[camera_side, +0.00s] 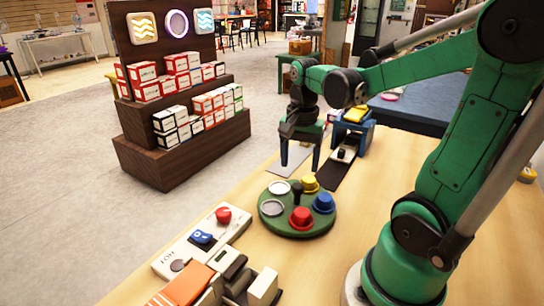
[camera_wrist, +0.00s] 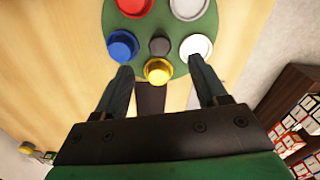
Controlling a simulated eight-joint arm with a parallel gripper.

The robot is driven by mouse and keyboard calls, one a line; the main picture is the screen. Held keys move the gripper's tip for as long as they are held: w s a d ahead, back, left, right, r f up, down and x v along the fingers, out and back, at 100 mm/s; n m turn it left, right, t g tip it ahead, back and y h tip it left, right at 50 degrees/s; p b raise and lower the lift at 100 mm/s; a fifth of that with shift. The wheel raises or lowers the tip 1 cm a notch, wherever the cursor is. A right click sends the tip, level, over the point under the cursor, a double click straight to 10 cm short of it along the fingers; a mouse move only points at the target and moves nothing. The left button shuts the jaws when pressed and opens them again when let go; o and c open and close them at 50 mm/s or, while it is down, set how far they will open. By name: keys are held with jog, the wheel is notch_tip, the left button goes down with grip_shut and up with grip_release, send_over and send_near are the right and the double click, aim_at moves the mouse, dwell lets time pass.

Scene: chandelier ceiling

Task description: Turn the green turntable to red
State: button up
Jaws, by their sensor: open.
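The green turntable (camera_side: 278,226) lies on the wooden table in the side view, and part of it shows at the top of the wrist view (camera_wrist: 148,32). It carries a red knob (camera_side: 301,217), a blue knob (camera_side: 323,203), a yellow knob (camera_side: 310,184), two pale round spots and a dark centre post (camera_side: 297,191). My gripper (camera_side: 300,168) is open and points down above the table at the turntable's far edge. In the wrist view its fingers (camera_wrist: 160,78) stand apart, with the yellow knob (camera_wrist: 158,71) showing between their tips. I cannot tell whether they touch anything.
A white panel (camera_side: 204,242) with a red button and a blue switch lies left of the turntable. Orange and white blocks (camera_side: 218,280) sit at the front. A blue box-like device (camera_side: 352,130) stands behind my gripper. Bare table lies right of the turntable.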

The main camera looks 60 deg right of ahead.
aim_at(298, 185)
jog(key=shift+f, duration=2.7)
grip_shut()
